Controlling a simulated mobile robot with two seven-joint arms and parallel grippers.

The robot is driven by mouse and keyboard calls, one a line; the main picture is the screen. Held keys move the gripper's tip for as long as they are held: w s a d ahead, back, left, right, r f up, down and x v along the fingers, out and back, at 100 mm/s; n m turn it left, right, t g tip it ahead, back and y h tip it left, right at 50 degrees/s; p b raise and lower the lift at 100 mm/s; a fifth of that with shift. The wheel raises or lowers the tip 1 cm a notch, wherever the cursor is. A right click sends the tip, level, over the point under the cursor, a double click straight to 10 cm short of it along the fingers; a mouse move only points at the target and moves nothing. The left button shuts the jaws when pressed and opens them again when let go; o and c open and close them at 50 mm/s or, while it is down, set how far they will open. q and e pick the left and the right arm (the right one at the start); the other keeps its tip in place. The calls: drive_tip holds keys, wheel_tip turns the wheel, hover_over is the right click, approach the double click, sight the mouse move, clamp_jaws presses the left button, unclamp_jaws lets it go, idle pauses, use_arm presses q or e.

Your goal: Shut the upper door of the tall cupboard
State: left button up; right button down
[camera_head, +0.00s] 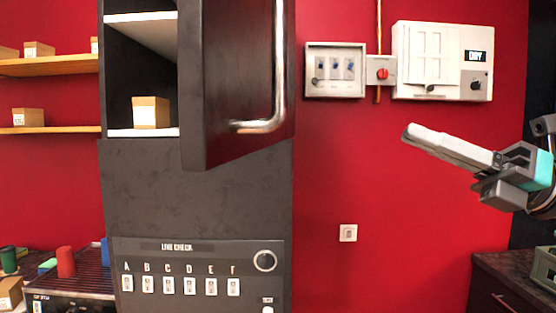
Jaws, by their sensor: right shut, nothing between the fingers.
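The tall dark cupboard (200,190) stands left of centre. Its upper door (225,70) is hinged on the right and stands open toward me, covering the right part of the opening. A curved metal handle (268,124) is on the door. Behind it, white shelves (148,132) and a small cardboard box (151,112) show inside. My right gripper (408,132) comes in from the right, with its fingers together and empty. It is apart from the door, in front of the red wall. My left gripper is not in view.
A switch box (335,70) and a white control panel (442,60) hang on the red wall right of the door. The cupboard's lower front carries a switch panel (197,268). Wall shelves (50,66) with boxes are at left. A dark counter (505,270) stands at lower right.

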drive_tip(key=s+a+n+g+h, duration=0.35)
drive_tip(key=s+n, duration=0.25)
drive_tip(key=s, duration=0.3)
drive_tip(key=p, duration=0.5)
approach(243, 140)
drive_tip(key=shift+n+t, duration=0.4)
drive_tip(key=shift+t, duration=0.05)
drive_tip(key=a, duration=0.5)
drive_tip(key=shift+w+a+r, duration=0.15)
drive_tip(key=shift+w+a+p, duration=0.15)
drive_tip(key=shift+a+p, duration=0.2)
drive_tip(key=shift+a, duration=0.4)
